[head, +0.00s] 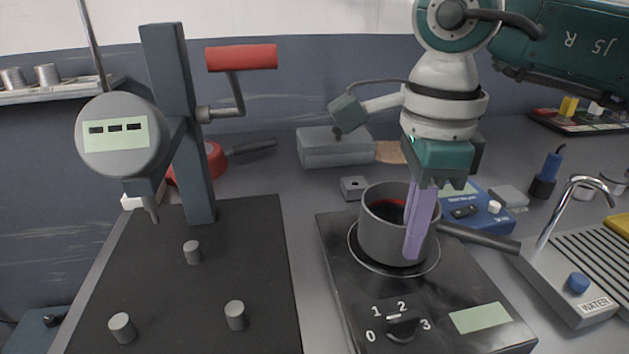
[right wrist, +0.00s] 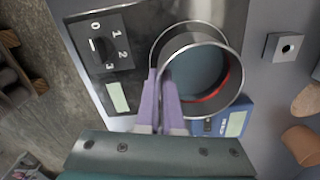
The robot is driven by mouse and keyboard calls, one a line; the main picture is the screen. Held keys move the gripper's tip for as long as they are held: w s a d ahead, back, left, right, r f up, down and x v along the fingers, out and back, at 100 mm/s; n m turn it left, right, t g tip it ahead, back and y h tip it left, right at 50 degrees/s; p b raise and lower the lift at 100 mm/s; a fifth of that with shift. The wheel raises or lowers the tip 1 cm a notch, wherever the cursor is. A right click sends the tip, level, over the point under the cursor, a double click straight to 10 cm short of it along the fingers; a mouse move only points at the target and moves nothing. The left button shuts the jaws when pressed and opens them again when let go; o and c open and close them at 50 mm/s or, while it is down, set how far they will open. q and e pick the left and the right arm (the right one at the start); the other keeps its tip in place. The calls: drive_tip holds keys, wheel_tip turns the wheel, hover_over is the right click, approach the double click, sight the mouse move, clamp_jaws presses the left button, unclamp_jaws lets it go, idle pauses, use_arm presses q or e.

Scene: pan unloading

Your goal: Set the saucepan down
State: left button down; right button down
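The dark grey saucepan (head: 378,238) is upright over the round ring of the black hotplate (head: 345,262), its handle (head: 480,238) pointing right. I cannot tell whether its base touches the ring. Something red (head: 387,210) shows inside it. My right gripper (head: 413,250) points down at the pan's right side, near the handle. In the right wrist view its purple fingers (right wrist: 160,80) straddle the wall of the saucepan (right wrist: 205,32), one outside and one inside, and look closed on it. My left gripper is out of view.
Left of the hotplate is a black board (head: 250,285) with several grey pegs and an upright stand (head: 178,110) with a red-handled crank. A blue device (head: 478,208) sits close behind the handle. A tap unit (head: 570,285) stands at the right, near the handle's end.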

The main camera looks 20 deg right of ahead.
drive_tip(key=c, duration=1.5)
unclamp_jaws()
drive_tip(key=shift+f, duration=0.1)
drive_tip(key=o, duration=0.4)
drive_tip(key=shift+o, duration=0.2)
wheel_tip(320, 180, up, 12)
drive_tip(key=shift+r, duration=0.2)
